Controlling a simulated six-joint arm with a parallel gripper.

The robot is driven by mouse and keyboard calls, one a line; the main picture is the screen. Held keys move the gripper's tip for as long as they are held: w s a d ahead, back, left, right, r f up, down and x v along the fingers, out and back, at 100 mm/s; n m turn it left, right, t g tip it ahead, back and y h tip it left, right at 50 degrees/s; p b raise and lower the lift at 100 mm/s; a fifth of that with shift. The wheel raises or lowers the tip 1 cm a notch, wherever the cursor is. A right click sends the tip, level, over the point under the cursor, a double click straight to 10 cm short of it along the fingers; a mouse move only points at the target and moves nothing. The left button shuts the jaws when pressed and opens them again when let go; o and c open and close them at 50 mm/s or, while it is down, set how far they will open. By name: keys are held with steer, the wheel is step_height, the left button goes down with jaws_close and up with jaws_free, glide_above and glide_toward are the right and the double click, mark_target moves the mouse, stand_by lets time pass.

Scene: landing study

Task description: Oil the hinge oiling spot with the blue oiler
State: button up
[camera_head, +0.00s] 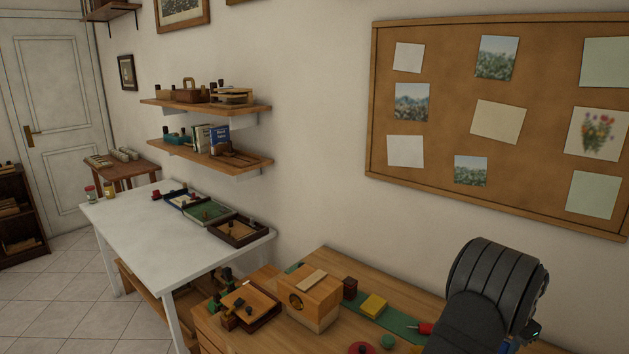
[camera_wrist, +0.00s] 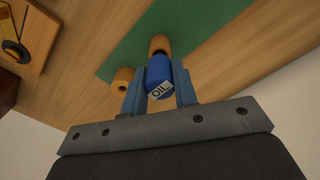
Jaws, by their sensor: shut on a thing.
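The blue oiler (camera_wrist: 159,76), with a white label reading OIL, is between the two blue fingers of my gripper (camera_wrist: 158,82) in the wrist view. The gripper is shut on it. An orange-brown wooden cylinder (camera_wrist: 159,45) shows just beyond the oiler, over the green mat (camera_wrist: 183,28). A second such cylinder (camera_wrist: 122,80) is beside the left finger. I cannot tell which part is the hinge oiling spot, nor whether the oiler touches anything. In the head view my arm hides the gripper and the oiler.
On the wooden bench (camera_head: 350,338), a wooden box (camera_head: 318,301) with a round hole stands left of my arm. A dark red block (camera_head: 350,288), a yellow block (camera_head: 374,305) and a green round piece (camera_head: 388,341) lie between. A white table (camera_head: 140,222) stands farther left.

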steer(key=shift+r, duration=1.75)
steer(key=shift+o, duration=1)
steer(key=shift+c, duration=0.9)
steer(key=shift+s+d+r, duration=0.45)
steer(key=shift+s+d, duration=0.45)
steer(key=shift+s, duration=4.7)
steer(key=shift+s+d+r, duration=0.4)
steer(key=shift+s+d, duration=0.5)
steer(key=shift+s, duration=4.75)
steer(key=shift+s+d+r, duration=0.45)
steer(key=shift+s+d, duration=0.45)
steer(key=shift+s, duration=4.7)
steer(key=shift+f, duration=0.85)
